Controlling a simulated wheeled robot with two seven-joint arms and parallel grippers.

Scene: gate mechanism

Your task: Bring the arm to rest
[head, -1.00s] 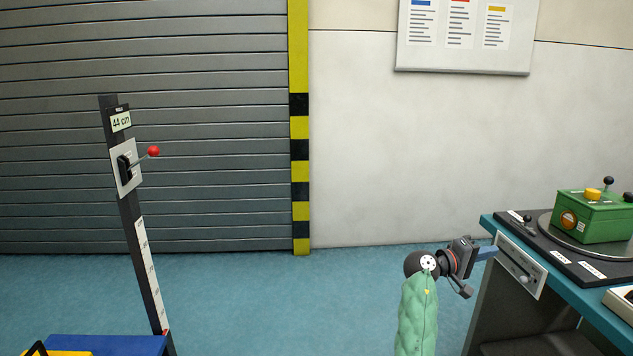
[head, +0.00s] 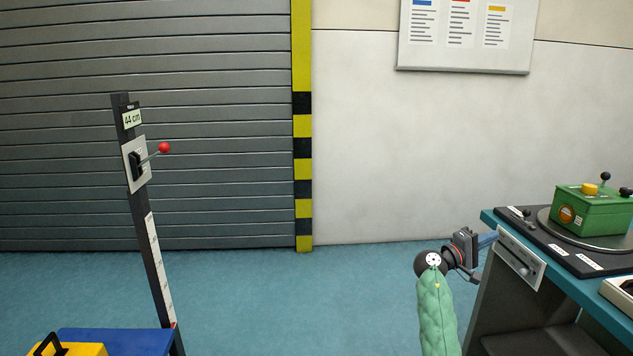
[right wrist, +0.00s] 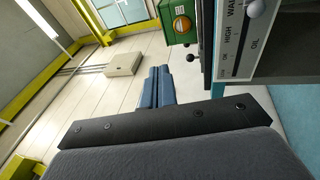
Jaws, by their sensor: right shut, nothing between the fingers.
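My right arm in its green sleeve comes up from the bottom of the head view, with the right gripper (head: 490,238) at its end beside the left edge of the teal workbench (head: 573,268). Its blue fingers are shut and empty. In the right wrist view the fingers (right wrist: 159,72) lie close together, with nothing between them. The fingertips are near the slotted panel (head: 521,258) on the bench's side; whether they touch it I cannot tell. My left gripper is not in view.
On the bench stands a green control box (head: 592,212) with a yellow button and black knobs. At left is a dark post (head: 150,235) with a red-knobbed lever (head: 164,148) and a "44 cm" display. A grey shutter (head: 200,120) stands behind. The floor between is clear.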

